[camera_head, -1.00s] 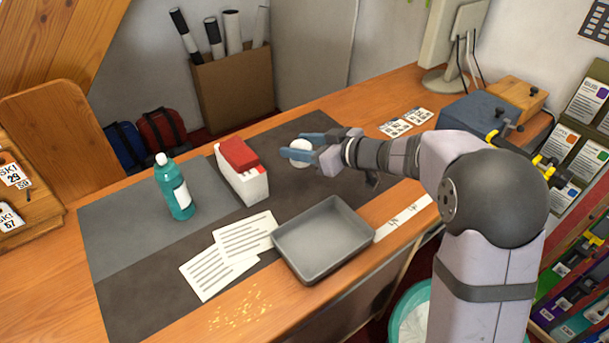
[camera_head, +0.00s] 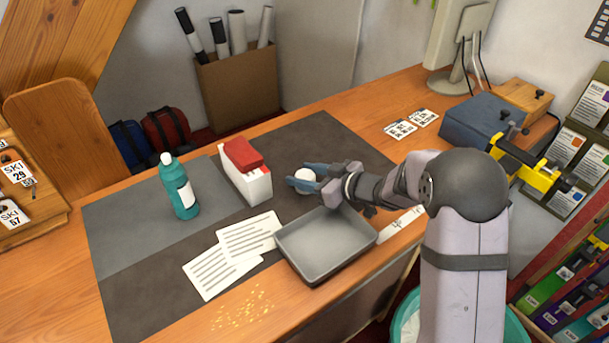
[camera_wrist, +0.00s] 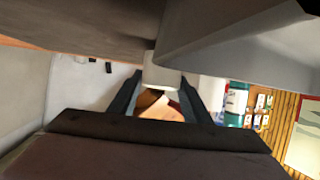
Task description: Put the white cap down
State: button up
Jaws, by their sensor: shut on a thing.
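My gripper (camera_head: 309,180) is shut on the white cap (camera_head: 304,175), a small round white piece between its blue-grey fingers. In the wrist view the cap (camera_wrist: 162,78) sits between the two dark fingertips. The gripper is over the dark mat (camera_head: 318,137), just behind the grey tray and right of the red-and-white box. The cap is low near the mat; I cannot tell whether it touches. The fingers hide part of it.
The empty grey tray (camera_head: 290,258) lies close in front of the gripper. A white box with a red top (camera_head: 246,175) stands to the left, a teal bottle (camera_head: 180,192) farther left. Paper sheets (camera_head: 225,268) lie in front. The mat behind the gripper is clear.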

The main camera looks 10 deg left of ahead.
jog(key=shift+f, duration=0.2)
jog(key=shift+f, duration=0.1)
jog(key=shift+f, duration=0.35)
jog(key=o, duration=1.1)
jog(key=shift+r, duration=0.5)
jog(key=b+v, duration=0.2)
jog(key=v, duration=1)
jog(key=shift+d+f, duration=0.1)
